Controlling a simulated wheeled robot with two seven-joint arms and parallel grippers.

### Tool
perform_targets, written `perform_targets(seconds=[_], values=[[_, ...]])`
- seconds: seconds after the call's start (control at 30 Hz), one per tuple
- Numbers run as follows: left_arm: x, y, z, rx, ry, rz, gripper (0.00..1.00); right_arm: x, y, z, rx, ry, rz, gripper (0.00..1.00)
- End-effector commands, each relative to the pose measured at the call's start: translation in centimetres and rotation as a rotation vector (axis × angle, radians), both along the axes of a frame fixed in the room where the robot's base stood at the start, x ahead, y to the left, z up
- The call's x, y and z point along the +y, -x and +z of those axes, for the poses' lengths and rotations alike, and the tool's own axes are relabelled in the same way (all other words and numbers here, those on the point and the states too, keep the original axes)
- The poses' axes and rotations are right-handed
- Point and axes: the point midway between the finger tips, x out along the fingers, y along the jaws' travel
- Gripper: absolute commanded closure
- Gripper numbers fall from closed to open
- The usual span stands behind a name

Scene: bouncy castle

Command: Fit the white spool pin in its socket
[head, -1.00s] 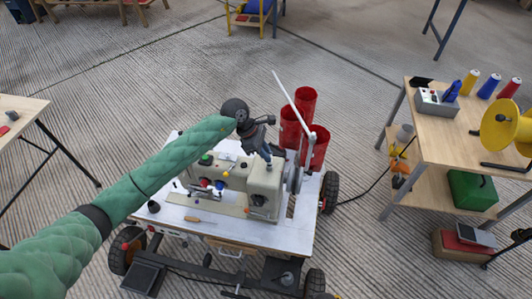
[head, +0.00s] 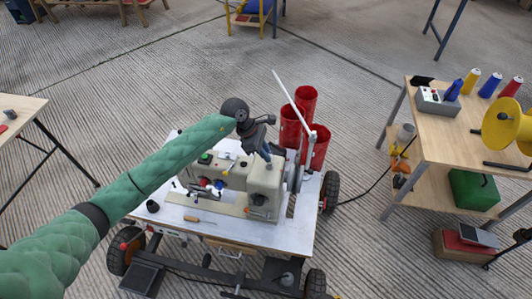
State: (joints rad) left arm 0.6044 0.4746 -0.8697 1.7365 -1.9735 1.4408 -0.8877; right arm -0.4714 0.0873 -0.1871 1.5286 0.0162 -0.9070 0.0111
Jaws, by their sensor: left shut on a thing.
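The cream sewing machine (head: 232,185) stands on a white-topped cart. My left gripper (head: 266,154) points down at the top right part of the machine, close above it or touching it; I cannot tell which. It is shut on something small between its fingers. The white spool pin cannot be made out apart from the fingers at this size, and its socket is hidden beneath the gripper. My right gripper is not in view.
A slanted white rod (head: 291,101) and several red cylinders (head: 306,99) stand right behind the gripper. A screwdriver (head: 197,220) lies on the cart top (head: 290,238). A wooden table (head: 461,118) with thread cones stands at right. Floor between is open, crossed by a black cable.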

Motion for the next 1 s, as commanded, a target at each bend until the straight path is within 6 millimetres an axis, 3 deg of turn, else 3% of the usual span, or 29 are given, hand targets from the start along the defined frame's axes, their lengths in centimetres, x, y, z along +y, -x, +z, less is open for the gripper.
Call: perform_targets(seconds=[0.63, 0.67, 0.8, 1.0], values=[[-0.01, 0.01, -0.43, 0.0, 0.001, 0.0, 1.0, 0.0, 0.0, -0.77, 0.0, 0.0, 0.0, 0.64], [-0.01, 0.01, -0.38, 0.0, 0.001, 0.0, 0.82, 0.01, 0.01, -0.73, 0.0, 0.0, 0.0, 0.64], [-0.02, 0.02, -0.32, 0.0, 0.001, 0.0, 0.58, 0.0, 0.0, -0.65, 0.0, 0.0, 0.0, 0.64], [-0.02, 0.02, -0.33, 0.0, 0.0, 0.0, 0.58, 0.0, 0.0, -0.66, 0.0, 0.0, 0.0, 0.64]])
